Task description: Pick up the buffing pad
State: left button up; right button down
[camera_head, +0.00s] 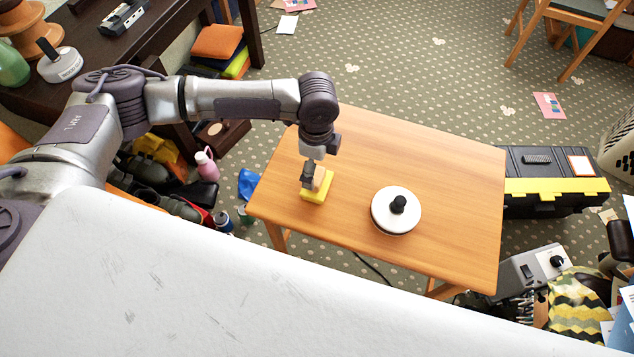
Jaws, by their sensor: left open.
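I cannot tell for sure which of these is the buffing pad. My left arm reaches in from the left, and its left gripper (316,174) points down at the yellow block. The gripper is open; its fingers overlap the block in the picture and hide part of it. I cannot tell whether they touch it. My right gripper is not in view.
A black and yellow toolbox (555,190) stands right of the table. A pink bottle (206,165) and other clutter lie on the floor to the left. A dark table (110,50) is at upper left. The table's back right is bare.

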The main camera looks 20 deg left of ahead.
aim_at(316, 176)
pick_arm(q)
jog(key=shift+s+d+f, duration=0.1)
jog(key=shift+s+f, duration=0.05)
jog(key=shift+f, duration=2.85)
jog(key=shift+s+r, duration=0.1)
jog(key=c, duration=1.2)
jog(key=shift+c, duration=1)
